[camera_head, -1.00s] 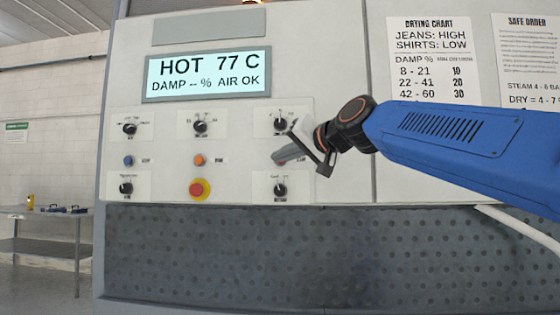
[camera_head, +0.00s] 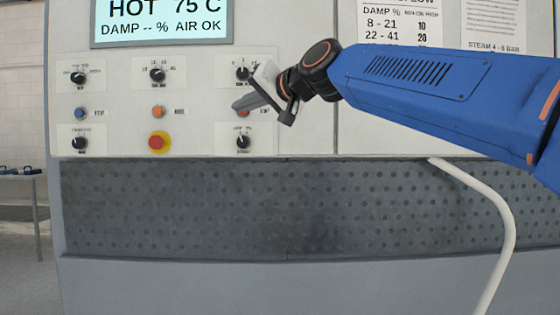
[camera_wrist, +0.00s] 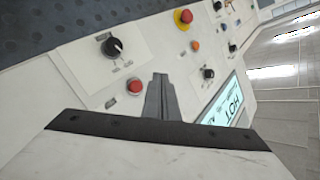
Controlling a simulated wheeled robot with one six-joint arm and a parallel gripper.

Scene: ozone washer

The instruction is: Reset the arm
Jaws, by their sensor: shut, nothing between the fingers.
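My gripper (camera_head: 240,106) is in front of the right column of controls on the washer's panel (camera_head: 300,100), beside a red button (camera_head: 264,110). Its fingers are together and empty; they also show in the wrist view (camera_wrist: 160,78), with the red button (camera_wrist: 135,86) just left of the tips. I cannot tell whether the tips touch the panel. My blue arm reaches in from the right. The display (camera_head: 160,20) reads HOT 75 C, DAMP -- %, AIR OK.
Several black knobs sit on the panel, one below my gripper (camera_head: 243,142). A red emergency-style button (camera_head: 158,142) on yellow is further left. A perforated dark panel (camera_head: 280,210) lies below, and a white pipe (camera_head: 505,225) curves down at the right. A table (camera_head: 20,177) stands far left.

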